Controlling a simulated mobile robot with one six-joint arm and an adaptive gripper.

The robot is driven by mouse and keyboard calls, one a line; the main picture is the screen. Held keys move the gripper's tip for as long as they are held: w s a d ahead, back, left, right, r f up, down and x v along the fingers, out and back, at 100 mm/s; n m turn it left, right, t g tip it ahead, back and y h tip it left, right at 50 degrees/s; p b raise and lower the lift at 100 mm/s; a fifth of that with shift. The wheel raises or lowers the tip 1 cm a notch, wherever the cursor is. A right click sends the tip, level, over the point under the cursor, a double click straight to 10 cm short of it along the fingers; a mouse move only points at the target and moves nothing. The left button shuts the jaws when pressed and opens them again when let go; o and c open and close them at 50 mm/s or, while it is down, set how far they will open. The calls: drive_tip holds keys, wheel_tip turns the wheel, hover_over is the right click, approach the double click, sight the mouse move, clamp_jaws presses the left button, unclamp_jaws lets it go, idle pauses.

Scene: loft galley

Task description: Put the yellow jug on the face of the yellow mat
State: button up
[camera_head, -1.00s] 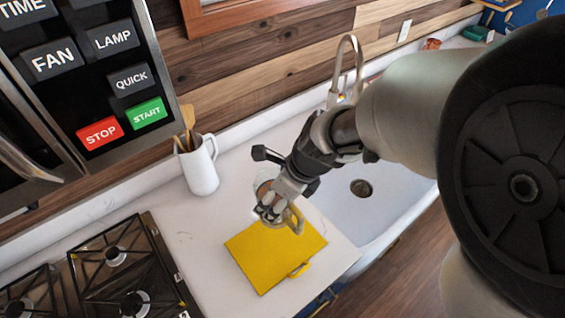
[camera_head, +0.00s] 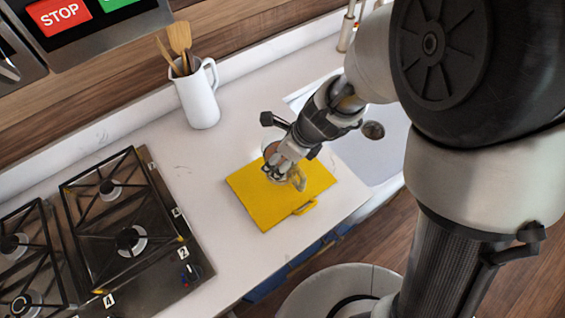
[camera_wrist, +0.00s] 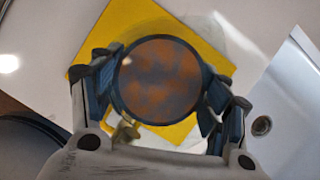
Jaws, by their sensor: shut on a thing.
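My gripper (camera_head: 281,169) is shut on the jug. In the wrist view the jug (camera_wrist: 160,78) shows from above as a round, dark-rimmed opening with mottled brown inside, between the two fingers. In the head view the jug (camera_head: 299,179) is mostly hidden by my gripper; a pale yellowish handle and a clear rim show. The yellow mat (camera_head: 262,207) lies flat on the white counter, with a small tab at its front edge. The jug is over the mat's upper part; I cannot tell whether its base touches it.
A white pitcher (camera_head: 199,98) with wooden utensils stands behind, to the left. A gas hob (camera_head: 128,240) lies to the left. The sink (camera_head: 375,150) is to the right of the mat. The counter between hob and mat is clear.

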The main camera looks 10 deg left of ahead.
drive_tip(key=shift+f+b, duration=1.45)
drive_tip(key=shift+f, duration=0.7)
drive_tip(key=shift+f, duration=0.15)
drive_tip(key=o, duration=1.5)
drive_tip(key=shift+o, duration=0.2)
